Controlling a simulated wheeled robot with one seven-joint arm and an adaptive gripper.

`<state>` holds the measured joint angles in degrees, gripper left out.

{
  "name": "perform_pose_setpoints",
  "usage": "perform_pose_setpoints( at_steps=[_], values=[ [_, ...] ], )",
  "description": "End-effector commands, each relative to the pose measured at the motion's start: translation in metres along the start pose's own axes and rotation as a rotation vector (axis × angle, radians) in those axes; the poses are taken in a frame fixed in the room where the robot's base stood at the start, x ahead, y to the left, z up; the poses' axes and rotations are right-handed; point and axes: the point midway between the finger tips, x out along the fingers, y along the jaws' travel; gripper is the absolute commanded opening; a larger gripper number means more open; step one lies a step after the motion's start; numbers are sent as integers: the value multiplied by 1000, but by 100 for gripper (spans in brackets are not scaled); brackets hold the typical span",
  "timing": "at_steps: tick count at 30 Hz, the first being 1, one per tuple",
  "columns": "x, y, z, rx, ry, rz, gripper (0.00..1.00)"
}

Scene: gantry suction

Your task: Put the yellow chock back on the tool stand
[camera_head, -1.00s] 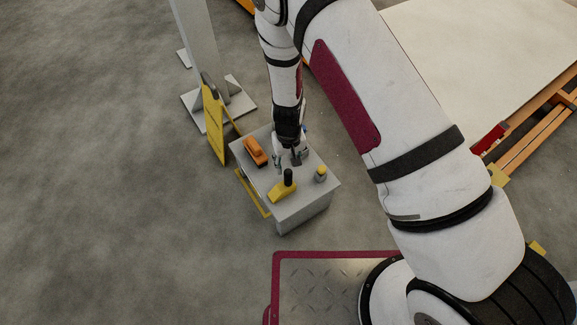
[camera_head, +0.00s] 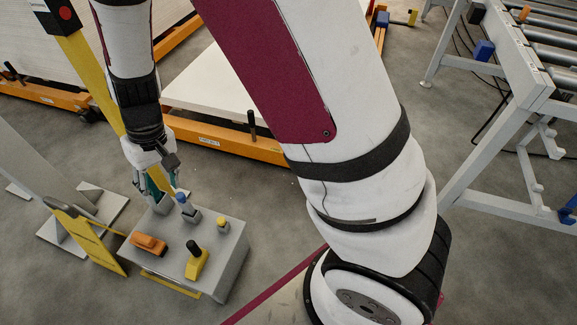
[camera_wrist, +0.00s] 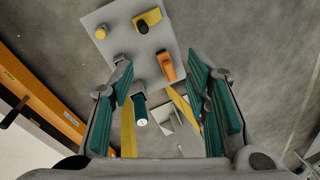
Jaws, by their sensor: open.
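The yellow chock (camera_head: 197,265), a wedge with a black knob, sits upright on top of the grey tool stand (camera_head: 231,262), near its front edge. In the wrist view the chock (camera_wrist: 150,17) is at the top, on the stand (camera_wrist: 124,14). My gripper (camera_head: 163,203) hangs near the stand's far left corner, away from the chock. In the wrist view the gripper (camera_wrist: 168,105) is open, its teal pads wide apart. No chock is between them.
A yellow panel (camera_head: 85,235) and post foot stand at left. Orange-framed racks lie behind.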

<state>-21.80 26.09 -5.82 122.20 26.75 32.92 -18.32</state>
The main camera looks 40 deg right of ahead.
Motion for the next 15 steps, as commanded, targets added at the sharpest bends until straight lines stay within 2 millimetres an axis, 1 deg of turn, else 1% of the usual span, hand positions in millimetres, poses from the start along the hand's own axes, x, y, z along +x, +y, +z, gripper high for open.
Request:
perform_pose_setpoints(
  at_steps=[1,2,3,5,6,8,9,11,12,14,15],
  values=[
    [-26,1,7,6,13,-11,43],
    [-38,2,14,6,13,-15,43],
    [-55,3,22,10,16,-20,43],
    [-79,6,36,14,18,-24,43],
    [-93,8,46,17,19,-25,43],
    [-115,11,63,21,22,-24,43],
    [-128,13,75,25,23,-22,43],
    [-146,16,93,32,27,-15,43],
    [-157,19,106,35,28,-9,43],
    [-172,24,126,44,31,3,43],
    [-181,26,140,52,32,11,43]
  ],
)
